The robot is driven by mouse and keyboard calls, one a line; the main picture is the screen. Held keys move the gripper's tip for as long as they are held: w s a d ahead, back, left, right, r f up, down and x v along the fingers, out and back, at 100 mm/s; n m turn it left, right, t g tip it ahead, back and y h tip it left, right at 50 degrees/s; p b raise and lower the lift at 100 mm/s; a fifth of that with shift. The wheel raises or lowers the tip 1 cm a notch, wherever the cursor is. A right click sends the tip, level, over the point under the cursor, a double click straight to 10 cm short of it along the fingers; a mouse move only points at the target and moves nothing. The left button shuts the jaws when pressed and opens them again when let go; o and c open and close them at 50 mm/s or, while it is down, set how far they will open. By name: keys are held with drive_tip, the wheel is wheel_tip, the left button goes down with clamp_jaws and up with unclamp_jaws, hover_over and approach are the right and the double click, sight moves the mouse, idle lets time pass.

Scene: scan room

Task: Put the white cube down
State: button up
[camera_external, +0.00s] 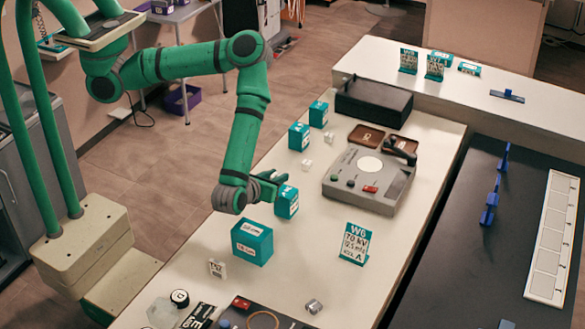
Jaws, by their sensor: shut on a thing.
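My gripper (274,186) is stretched out over the white counter, its fingers pointing right. It is shut on a small teal box (287,203) with a white label, at its fingertips; whether the box touches the counter is hard to tell. No white cube shows in the fingers. One small white cube (307,165) lies on the counter beyond the gripper, and another small white cube (329,137) lies farther back. Both are apart from the gripper.
Two teal boxes (299,137) (318,114) stand behind. A larger teal box (252,243) stands in front, a W6 sign (355,244) front right, and a grey device (367,182) right. A metal cylinder (314,306) lies near the front. Counter between the larger box and sign is clear.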

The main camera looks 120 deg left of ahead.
drive_tip(key=shift+w+a+f, duration=0.15)
drive_tip(key=shift+w+a, duration=0.05)
drive_tip(key=shift+a, duration=0.05)
drive_tip(key=w+a+f, duration=0.2)
drive_tip(key=w+f, duration=0.2)
drive_tip(key=w, duration=0.4)
hover_over(321, 225)
wheel_tip(321, 225, down, 5)
drive_tip(key=shift+s+d+f, duration=0.1)
drive_tip(key=shift+s, duration=0.05)
drive_tip(key=shift+f, duration=0.3)
drive_tip(key=shift+w+f, duration=0.2)
drive_tip(key=shift+f, duration=1.25)
drive_tip(key=o, duration=1)
